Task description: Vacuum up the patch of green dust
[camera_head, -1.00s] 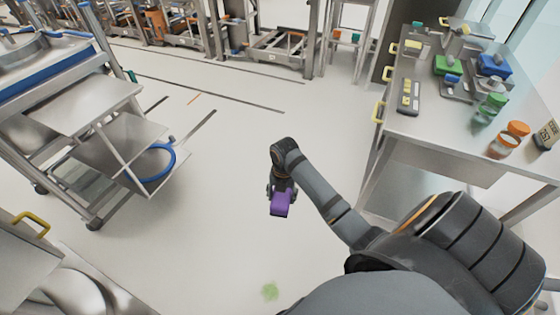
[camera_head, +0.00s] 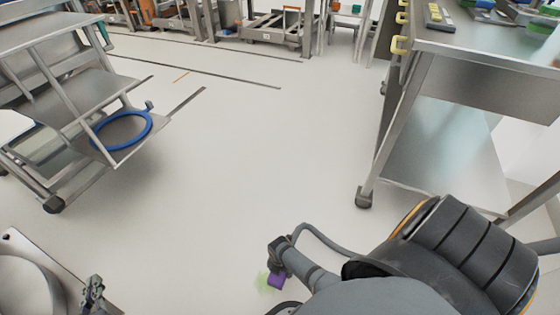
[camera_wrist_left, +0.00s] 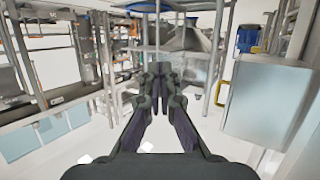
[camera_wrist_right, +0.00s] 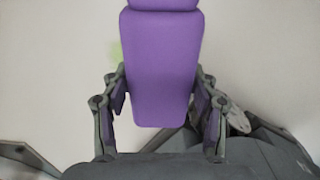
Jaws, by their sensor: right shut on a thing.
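The patch of green dust (camera_head: 263,282) lies on the pale floor at the bottom middle of the head view. My right gripper (camera_head: 278,262) is shut on a purple handheld vacuum (camera_head: 277,281), which overlaps the right side of the patch in that view. In the right wrist view the vacuum (camera_wrist_right: 160,70) sits between the fingers, with faint green dust (camera_wrist_right: 115,52) beside its left edge. I cannot tell whether the vacuum touches the floor. My left gripper (camera_head: 93,288) is at the lower left; in the left wrist view its fingers (camera_wrist_left: 160,72) are together and empty.
A steel cart (camera_head: 75,95) with a blue hoop (camera_head: 122,131) stands at left. A steel table (camera_head: 460,55) on wheels stands at right. A metal unit with a round basin (camera_head: 25,285) is at lower left. The floor between is clear.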

